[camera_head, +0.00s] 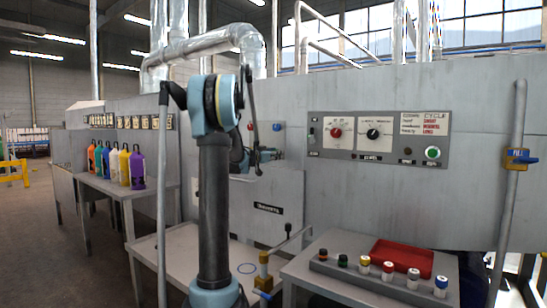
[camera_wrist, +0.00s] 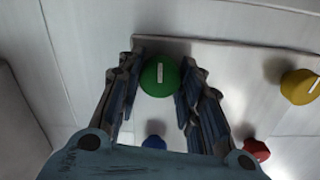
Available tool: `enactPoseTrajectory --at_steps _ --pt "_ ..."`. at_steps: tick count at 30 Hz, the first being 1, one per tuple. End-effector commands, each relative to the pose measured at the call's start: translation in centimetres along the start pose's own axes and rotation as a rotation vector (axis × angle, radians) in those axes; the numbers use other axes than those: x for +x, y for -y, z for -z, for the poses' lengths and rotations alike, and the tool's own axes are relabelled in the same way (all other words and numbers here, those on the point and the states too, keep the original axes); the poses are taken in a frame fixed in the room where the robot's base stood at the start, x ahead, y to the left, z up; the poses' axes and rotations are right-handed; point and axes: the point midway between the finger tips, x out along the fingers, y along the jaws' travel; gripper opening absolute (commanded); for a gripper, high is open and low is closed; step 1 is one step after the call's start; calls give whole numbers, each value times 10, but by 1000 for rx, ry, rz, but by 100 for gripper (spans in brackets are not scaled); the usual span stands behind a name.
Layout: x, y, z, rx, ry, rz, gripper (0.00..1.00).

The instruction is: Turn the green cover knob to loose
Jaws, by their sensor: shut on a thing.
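The green cover knob (camera_wrist: 158,80) shows in the wrist view as a round green cap. A white mark on its face runs nearly up and down in the picture. My gripper (camera_wrist: 160,92) has one finger on each side of the knob and is shut on it. In the head view my gripper (camera_head: 258,157) is at the grey wall panel, seen from the side. There I cannot make out the green knob behind my arm and fingers.
In the wrist view a yellow knob (camera_wrist: 299,87) and a red knob (camera_wrist: 257,149) are to the right, and a blue knob (camera_wrist: 154,142) is below. A control panel (camera_head: 378,139) is on the wall to the right. A table with several bottles (camera_head: 124,167) stands left.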

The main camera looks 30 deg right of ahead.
Motion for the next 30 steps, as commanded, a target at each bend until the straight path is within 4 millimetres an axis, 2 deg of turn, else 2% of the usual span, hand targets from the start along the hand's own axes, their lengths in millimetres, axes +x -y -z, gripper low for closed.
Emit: enactPoseTrajectory --at_steps 8,30 --pt "-1 4 0 -197 0 6 10" --pt "-2 8 -1 -900 -4 11 10"
